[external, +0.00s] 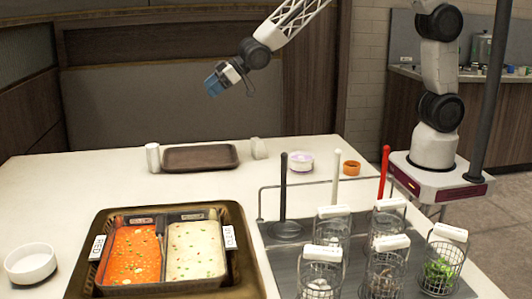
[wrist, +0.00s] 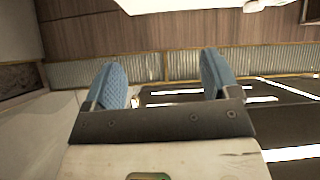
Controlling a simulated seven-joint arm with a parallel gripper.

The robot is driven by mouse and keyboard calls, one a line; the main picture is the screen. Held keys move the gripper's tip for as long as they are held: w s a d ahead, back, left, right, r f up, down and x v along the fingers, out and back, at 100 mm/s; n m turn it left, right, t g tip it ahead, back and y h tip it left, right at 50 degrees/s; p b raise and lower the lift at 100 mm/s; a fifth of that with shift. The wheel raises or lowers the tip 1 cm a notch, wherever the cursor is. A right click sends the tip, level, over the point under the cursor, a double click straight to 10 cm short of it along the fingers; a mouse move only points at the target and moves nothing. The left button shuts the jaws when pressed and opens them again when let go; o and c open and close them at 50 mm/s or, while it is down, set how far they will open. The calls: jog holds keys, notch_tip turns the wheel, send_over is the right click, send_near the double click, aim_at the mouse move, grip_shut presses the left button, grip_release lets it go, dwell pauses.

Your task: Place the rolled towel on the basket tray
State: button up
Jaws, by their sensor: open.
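A small brown tray (external: 200,157) lies flat toward the back of the white table, with nothing visible on it. A white upright cylinder (external: 153,157) stands just left of the tray. A shorter off-white roll-like piece (external: 259,148) is at the tray's right end. I cannot tell for certain which of the two is the rolled towel. My gripper (external: 212,85) is in the air above and behind the tray, clear of both. In the wrist view its two blue fingers (wrist: 168,88) are spread apart with nothing between them.
A brown basket (external: 245,270) holds red and white sauce wells at the front. A rack (external: 262,205) with wire baskets and upright handles stands at the right. A white bowl (external: 30,263), a purple-white dish (external: 300,161) and an orange cup (external: 351,167) are on the table.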

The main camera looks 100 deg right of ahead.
jog(key=w+f+t+y, duration=0.1)
jog(key=w+f, duration=0.6)
jog(key=n+t+y, duration=0.1)
jog(key=y, duration=0.1)
send_near(152, 147)
jog(key=shift+w+d+f, duration=0.85)
jog(key=shift+w+f, duration=0.2)
jog(key=shift+f, duration=0.05)
jog(key=shift+x, duration=1.25)
jog(key=shift+x, duration=2.6)
jog(key=shift+d+r, duration=0.1)
jog(key=shift+d, duration=0.05)
jog(key=shift+c, duration=0.5)
